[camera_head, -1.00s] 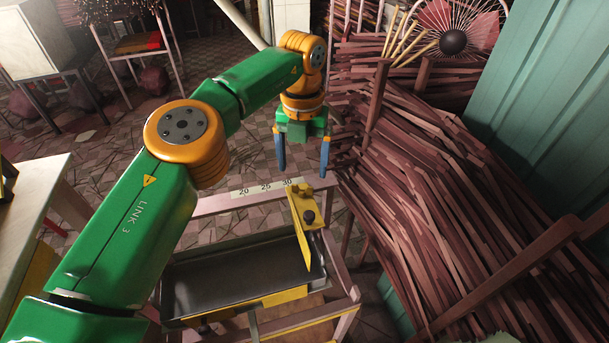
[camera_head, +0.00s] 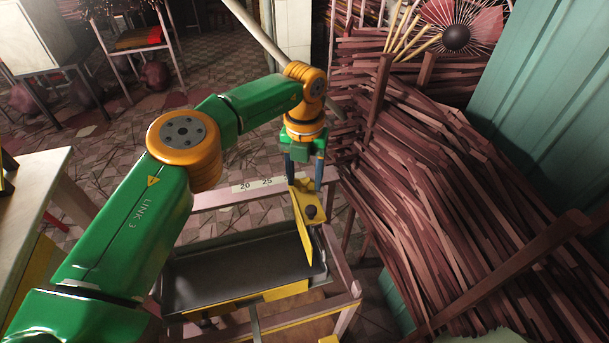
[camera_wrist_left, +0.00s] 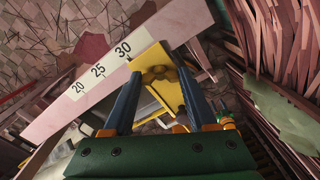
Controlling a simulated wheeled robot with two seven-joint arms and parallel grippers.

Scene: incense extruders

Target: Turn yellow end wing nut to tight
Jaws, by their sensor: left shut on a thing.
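The yellow end (camera_head: 312,202) is a yellow bracket on the far rail of the frame, with a dark knob (camera_head: 311,212) on its near part. The fingers and bracket partly hide the contact in the head view.
A scale strip (camera_head: 258,184) runs along the far rail (camera_head: 225,198), left of the bracket. A dark tray (camera_head: 225,268) lies inside the frame. A large stack of reddish sticks (camera_head: 450,200) stands close on the right. A pale table (camera_head: 40,190) is at left.

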